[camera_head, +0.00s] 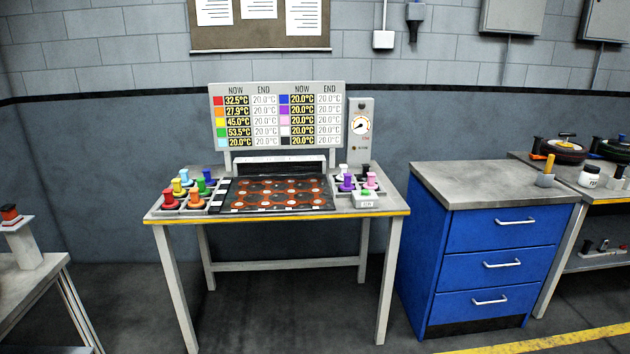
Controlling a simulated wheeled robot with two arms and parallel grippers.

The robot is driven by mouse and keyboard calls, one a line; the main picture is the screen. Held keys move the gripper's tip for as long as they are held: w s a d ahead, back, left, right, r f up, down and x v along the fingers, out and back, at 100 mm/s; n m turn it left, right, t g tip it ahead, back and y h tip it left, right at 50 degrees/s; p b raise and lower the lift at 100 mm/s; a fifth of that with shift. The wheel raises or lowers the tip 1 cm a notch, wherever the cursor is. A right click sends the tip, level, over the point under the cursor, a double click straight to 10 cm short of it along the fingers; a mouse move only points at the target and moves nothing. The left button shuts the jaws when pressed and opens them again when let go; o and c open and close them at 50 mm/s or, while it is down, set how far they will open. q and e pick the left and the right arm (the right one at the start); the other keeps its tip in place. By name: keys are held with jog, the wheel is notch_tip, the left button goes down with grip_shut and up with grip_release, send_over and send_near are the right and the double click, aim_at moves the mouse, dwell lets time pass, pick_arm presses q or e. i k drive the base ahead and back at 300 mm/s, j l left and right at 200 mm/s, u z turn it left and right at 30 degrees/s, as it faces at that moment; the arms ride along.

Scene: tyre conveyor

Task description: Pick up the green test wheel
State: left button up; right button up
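The green test wheel (197,187) stands in the left-hand group of small coloured wheels on the table in the middle. It looks like a small peg-topped piece, partly hidden among its neighbours. Red (169,199), orange (195,200), yellow (178,187) and blue (208,177) pieces stand close around it. Neither of my grippers is in view.
The table (160,213) carries a dark pad with orange rings (275,194), a temperature board (278,115), a gauge (360,125) and more coloured pieces at right. A blue drawer cabinet (500,228) stands right. Floor before the table is clear.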

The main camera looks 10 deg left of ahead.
aim_at(203, 192)
jog(key=i+l+u, duration=0.1)
jog(key=i+u, duration=0.2)
jog(key=i, duration=0.2)
jog(key=i+l+u, duration=0.25)
jog(key=i, duration=0.2)
jog(key=i+l+u, duration=0.3)
jog(key=i, duration=0.15)
jog(key=j, duration=0.1)
